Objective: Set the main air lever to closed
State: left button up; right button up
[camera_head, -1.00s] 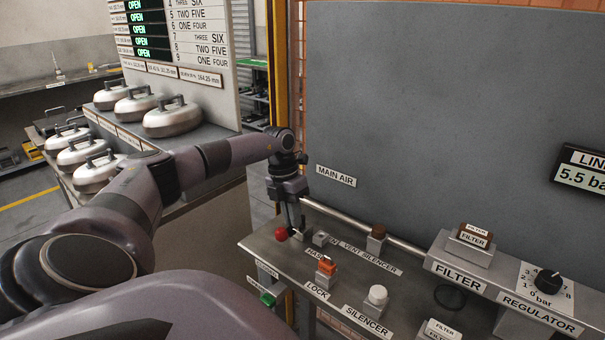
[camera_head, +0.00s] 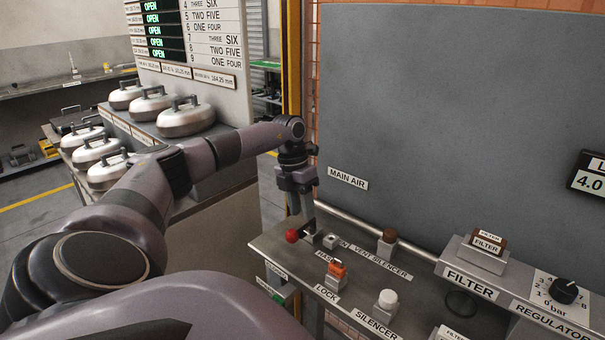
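A red knob (camera_head: 291,236), which looks like the end of the main air lever, is at the back left corner of the grey bench, below the MAIN AIR label (camera_head: 348,178). My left gripper (camera_head: 303,218) points down right beside the knob, at the lever's dark shaft. The fingers partly hide the shaft, and I cannot tell whether they touch it or how far apart they are. My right gripper is out of view.
The bench also holds an orange lock piece (camera_head: 337,268), a white silencer knob (camera_head: 387,300), a brown-topped part (camera_head: 387,240), a filter block (camera_head: 486,242) and a black regulator dial (camera_head: 564,291). A large grey panel (camera_head: 450,110) rises behind.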

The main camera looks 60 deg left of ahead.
pick_arm(q)
jog(key=r, duration=0.2)
jog(key=a+r, duration=0.1)
jog(key=r, duration=0.1)
jog(key=shift+s, duration=0.15)
jog(key=shift+d, duration=0.1)
dwell(0.3)
